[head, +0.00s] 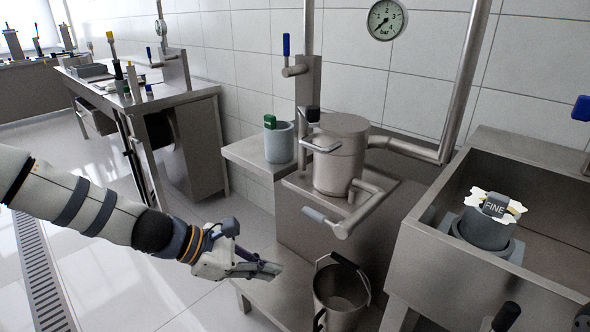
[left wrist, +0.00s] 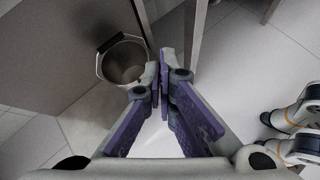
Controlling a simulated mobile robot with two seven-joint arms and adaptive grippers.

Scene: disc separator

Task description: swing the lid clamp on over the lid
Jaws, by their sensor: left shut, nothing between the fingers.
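The steel separator housing (head: 338,168) stands on a steel block at centre, with a flat round lid (head: 342,124) on top. At the lid's left edge is a black knob (head: 313,113). A bent metal bar (head: 319,147) sits just below it, against the housing's left side. I take these to be the lid clamp, but cannot tell how far it reaches over the lid. My left gripper (head: 274,269) is shut and empty, low and to the left of the housing, clear of it. Its closed fingers also show in the left wrist view (left wrist: 160,80). My right gripper is not in view.
A bucket (head: 340,296) stands below the housing and also shows in the left wrist view (left wrist: 124,63). A grey cup (head: 279,146) with a green block sits on the left ledge. A pipe handle (head: 325,221) juts forward. A steel sink (head: 545,200) stands right.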

